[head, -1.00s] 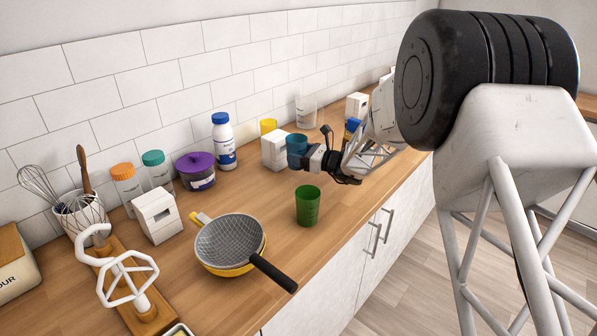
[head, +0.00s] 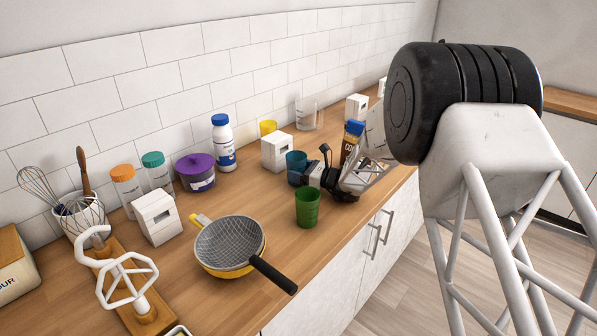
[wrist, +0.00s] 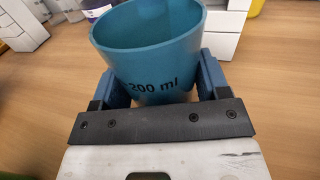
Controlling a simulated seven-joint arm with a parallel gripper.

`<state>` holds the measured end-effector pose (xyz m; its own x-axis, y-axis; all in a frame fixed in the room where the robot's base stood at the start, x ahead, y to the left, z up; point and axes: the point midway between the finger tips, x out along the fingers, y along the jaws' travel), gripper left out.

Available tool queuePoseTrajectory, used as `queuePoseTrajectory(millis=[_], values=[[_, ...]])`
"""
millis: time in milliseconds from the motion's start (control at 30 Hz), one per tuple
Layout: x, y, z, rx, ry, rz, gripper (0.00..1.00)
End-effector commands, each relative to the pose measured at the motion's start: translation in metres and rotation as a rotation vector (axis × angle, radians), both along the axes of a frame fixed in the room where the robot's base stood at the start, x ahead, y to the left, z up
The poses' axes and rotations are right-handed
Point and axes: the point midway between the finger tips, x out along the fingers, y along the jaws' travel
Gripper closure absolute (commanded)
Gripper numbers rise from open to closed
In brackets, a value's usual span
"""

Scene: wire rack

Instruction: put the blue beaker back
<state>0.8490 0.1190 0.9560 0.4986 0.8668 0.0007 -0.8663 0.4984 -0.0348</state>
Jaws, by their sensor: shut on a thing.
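The blue beaker (head: 296,166) is between the fingers of my gripper (head: 305,174), low over the wooden counter, behind the green beaker. In the wrist view the blue beaker (wrist: 150,50) is close, with "200 ml" printed on its side and its open rim up. The gripper (wrist: 155,88) is shut on it, one blue finger on each side. The beaker's base is hidden, so I cannot tell whether it touches the counter. A green beaker (head: 308,208) stands upright in front, and a yellow one (head: 268,128) stands farther back.
A white block-like holder (head: 277,152) stands just left of the blue beaker. A pan (head: 230,246), purple pot (head: 195,172) and white bottle (head: 223,145) are further left. A clear beaker (head: 308,112) and a brown jar (head: 351,141) are behind. Bare counter lies between the pan and the holder.

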Motion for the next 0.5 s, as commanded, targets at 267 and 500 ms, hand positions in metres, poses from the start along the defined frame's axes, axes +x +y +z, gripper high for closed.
queuePoseTrajectory(millis=[267, 500], values=[[0.0002, 0.0000, -0.0024, 0.000, -0.001, 0.000, 0.56], [0.0002, 0.0000, -0.0053, 0.000, -0.001, 0.000, 0.30]])
